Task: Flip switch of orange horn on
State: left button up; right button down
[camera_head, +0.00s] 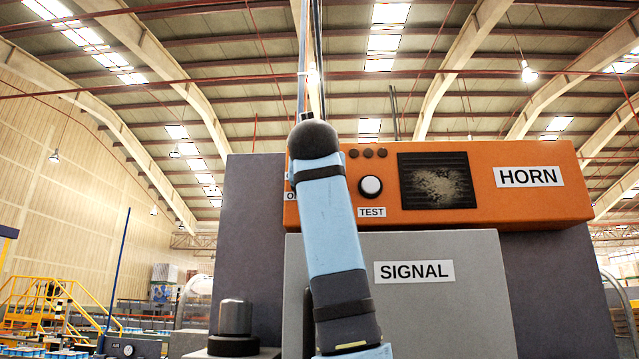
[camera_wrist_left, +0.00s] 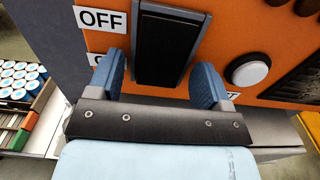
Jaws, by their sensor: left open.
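The orange horn (camera_head: 545,205) is a wide box on top of the grey SIGNAL box, with a HORN label, a dark grille and a white TEST button. Its switch (camera_wrist_left: 165,45) is a black rocker in a dark frame, seen in the left wrist view. An OFF label (camera_wrist_left: 101,19) is beside its upper end in that view; a lower label is mostly hidden by a finger. My left gripper (camera_wrist_left: 159,68) is open, its two blue fingers on either side of the switch's lower part. Contact cannot be told. In the head view my left arm hides the switch and gripper.
The white TEST button (camera_head: 371,187) is just right of the switch; it also shows in the wrist view (camera_wrist_left: 250,70). The grey SIGNAL box (camera_head: 450,310) is below the horn. A dark cylinder (camera_head: 234,318) stands at lower left. Dark panels stand behind.

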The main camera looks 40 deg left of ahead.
pick_arm(q)
jog(key=c, duration=0.9)
jog(key=shift+f+t+y+b, duration=0.4)
jog(key=shift+t+b, duration=0.3)
jog(key=shift+b, duration=0.55)
jog(key=shift+r+t+y+b, duration=0.1)
jog(key=shift+t+y+b, duration=0.4)
jog(key=shift+y+b, duration=0.1)
pick_arm(e)
notch_tip(320, 180, down, 3)
jog(key=shift+r+n, duration=0.2)
jog(key=shift+n, duration=0.1)
pick_arm(q)
jog(key=shift+r, duration=0.1)
pick_arm(e)
jog(key=shift+a, duration=0.1)
pick_arm(q)
jog(key=o, duration=0.9)
jog(key=shift+w, duration=0.1)
